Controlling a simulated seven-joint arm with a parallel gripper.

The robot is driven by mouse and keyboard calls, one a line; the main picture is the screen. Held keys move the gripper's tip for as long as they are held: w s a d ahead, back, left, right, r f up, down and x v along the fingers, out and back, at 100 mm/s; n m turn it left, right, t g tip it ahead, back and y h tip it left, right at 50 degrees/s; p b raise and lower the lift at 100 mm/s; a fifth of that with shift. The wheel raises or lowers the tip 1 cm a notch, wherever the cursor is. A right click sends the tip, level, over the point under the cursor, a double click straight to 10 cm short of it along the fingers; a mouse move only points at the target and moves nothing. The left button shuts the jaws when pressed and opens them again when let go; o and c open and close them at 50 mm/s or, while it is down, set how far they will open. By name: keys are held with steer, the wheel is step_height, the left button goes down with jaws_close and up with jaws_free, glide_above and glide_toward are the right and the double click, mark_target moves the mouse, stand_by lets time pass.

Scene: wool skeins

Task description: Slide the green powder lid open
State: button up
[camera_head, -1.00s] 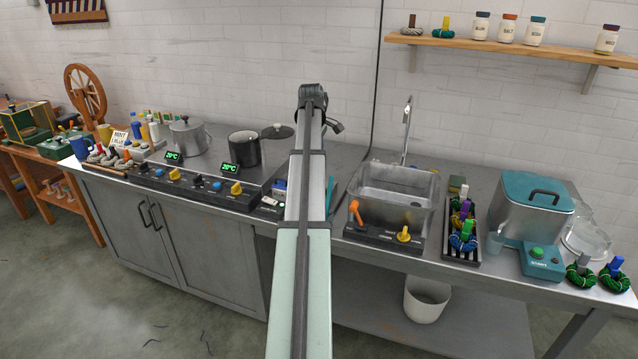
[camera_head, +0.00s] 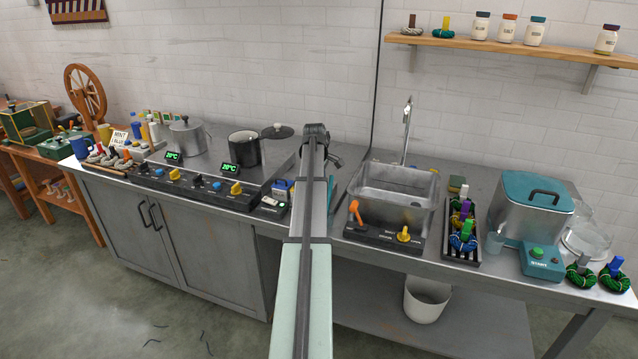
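I cannot clearly make out a green powder lid. My arm crosses the middle of the view, and my gripper (camera_head: 336,162) is a small dark shape over the counter behind the arm, left of the clear basin. It looks empty, but its fingers are too small and hidden to read.
A dark pot (camera_head: 243,149) and a grey pot (camera_head: 187,137) stand on the left. A rack of coloured skeins (camera_head: 461,230) and a teal-lidded steamer (camera_head: 536,205) are further right. A shelf (camera_head: 520,48) holds jars.

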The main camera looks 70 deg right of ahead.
steer(key=shift+f, duration=0.15)
jaws_close()
steer(key=shift+d, duration=0.1)
stand_by(1.4)
